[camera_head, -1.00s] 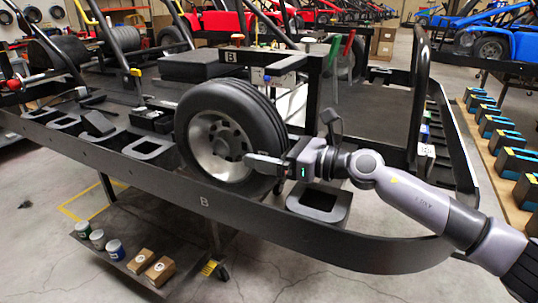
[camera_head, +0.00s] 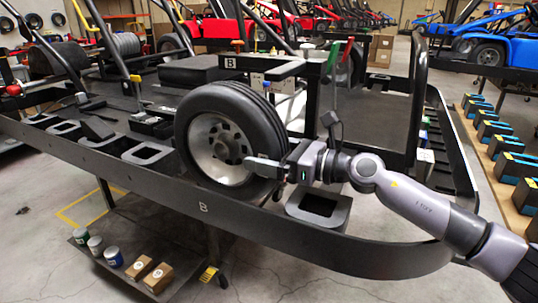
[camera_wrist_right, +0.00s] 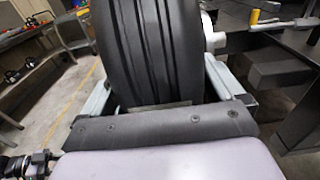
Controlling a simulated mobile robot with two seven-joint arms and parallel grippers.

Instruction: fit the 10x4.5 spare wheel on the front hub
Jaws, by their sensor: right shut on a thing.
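The spare wheel (camera_head: 243,120), a black tyre on a silver rim, stands upright over the near rail of the stand marked B. My right gripper (camera_head: 262,168) is shut on its lower right part, with one finger across the near face. In the right wrist view the tyre tread (camera_wrist_right: 150,50) rises between both fingers of the gripper (camera_wrist_right: 155,95). A pale round part (camera_wrist_right: 213,36) shows just right of the tyre; I cannot tell whether it is the hub. The wheel hides what lies behind it in the head view. My left gripper is out of view.
The black stand rail (camera_head: 300,235) runs along the near side. A square black holder (camera_head: 318,205) sits right of the wheel, and similar holders (camera_head: 150,150) sit left. A tall black hoop (camera_head: 418,100) stands right. Cans and cartons (camera_head: 140,268) rest on a low shelf.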

